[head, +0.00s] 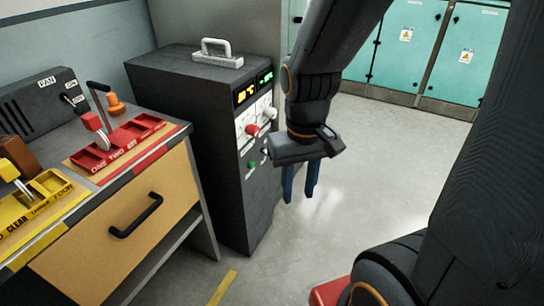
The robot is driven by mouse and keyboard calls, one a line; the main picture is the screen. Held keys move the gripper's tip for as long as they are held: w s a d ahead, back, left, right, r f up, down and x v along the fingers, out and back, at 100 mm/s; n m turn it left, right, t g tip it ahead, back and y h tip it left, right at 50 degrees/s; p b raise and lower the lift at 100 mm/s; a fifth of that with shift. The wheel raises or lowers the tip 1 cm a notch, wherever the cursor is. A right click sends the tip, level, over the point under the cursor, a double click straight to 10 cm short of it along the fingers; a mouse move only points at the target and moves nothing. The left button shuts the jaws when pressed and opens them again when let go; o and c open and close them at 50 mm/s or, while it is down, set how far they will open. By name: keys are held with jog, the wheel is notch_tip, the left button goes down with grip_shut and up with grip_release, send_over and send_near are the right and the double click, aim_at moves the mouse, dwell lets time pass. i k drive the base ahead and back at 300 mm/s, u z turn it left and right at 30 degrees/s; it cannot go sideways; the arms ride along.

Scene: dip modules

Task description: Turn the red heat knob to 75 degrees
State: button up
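The red heat knob (253,130) sits on a white panel on the front of a dark grey cabinet (180,120), in the head view. A yellow display (246,94) above it shows a temperature, too small to read surely. My gripper (299,196) hangs in front of the cabinet, to the right of and lower than the knob in the picture. Its two blue fingers point down, apart, with nothing between them. It is not touching the knob. The angle of the knob cannot be told at this size.
A white knob (271,112) and a green button (251,165) share the cabinet front. A green display (266,79) is above. A bench with an orange drawer (120,220), red tray (115,145) and yellow tray (40,198) stands left. The floor (400,150) to the right is clear.

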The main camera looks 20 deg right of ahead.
aim_at(253, 130)
jog(key=z, duration=0.1)
jog(key=k, duration=0.4)
jog(key=u, duration=0.85)
jog(key=i, duration=0.8)
jog(key=z, duration=0.5)
